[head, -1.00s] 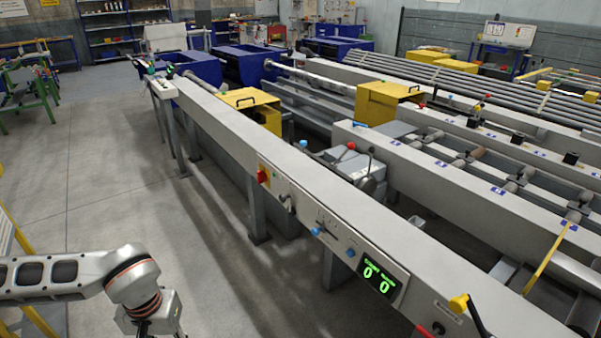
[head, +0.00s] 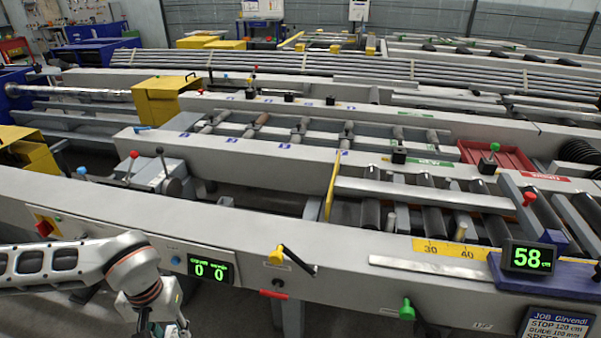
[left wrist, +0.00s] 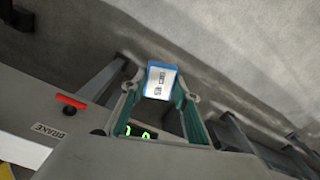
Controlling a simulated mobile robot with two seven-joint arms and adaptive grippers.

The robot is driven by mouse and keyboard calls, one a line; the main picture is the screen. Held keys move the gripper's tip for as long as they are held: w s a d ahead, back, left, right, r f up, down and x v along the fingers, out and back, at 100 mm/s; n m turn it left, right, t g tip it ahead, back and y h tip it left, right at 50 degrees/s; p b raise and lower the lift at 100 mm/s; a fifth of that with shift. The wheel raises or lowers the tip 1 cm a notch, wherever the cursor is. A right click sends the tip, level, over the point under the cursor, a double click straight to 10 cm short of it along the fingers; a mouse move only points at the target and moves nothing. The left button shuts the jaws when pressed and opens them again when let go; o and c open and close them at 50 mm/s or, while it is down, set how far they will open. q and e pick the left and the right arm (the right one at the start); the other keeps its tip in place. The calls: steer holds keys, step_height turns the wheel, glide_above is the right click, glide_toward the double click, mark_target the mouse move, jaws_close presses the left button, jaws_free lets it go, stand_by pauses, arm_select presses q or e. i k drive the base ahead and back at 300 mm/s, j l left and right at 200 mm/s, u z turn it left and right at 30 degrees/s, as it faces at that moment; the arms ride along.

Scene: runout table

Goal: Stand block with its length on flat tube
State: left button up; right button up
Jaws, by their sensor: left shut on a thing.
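My left gripper (left wrist: 158,105) is shut on a small block (left wrist: 161,80) with blue edges and a pale printed label. The block sits between the fingertips in the left wrist view, above the grey floor. In the head view the left gripper (head: 164,329) is at the bottom edge, cut off, in front of the near beam; I cannot make out the block there. A long pale rectangular bar, which looks like the flat tube (head: 425,194), lies across the rollers at right, well away from the gripper. My right gripper is not in view.
The long grey near beam (head: 350,258) carries levers, a yellow handle (head: 276,256) and a green display. A flat metal strip (head: 430,268), a yellow scale and a "58" display (head: 527,257) stand at right.

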mark_target(441, 194)
steer(key=z, duration=1.35)
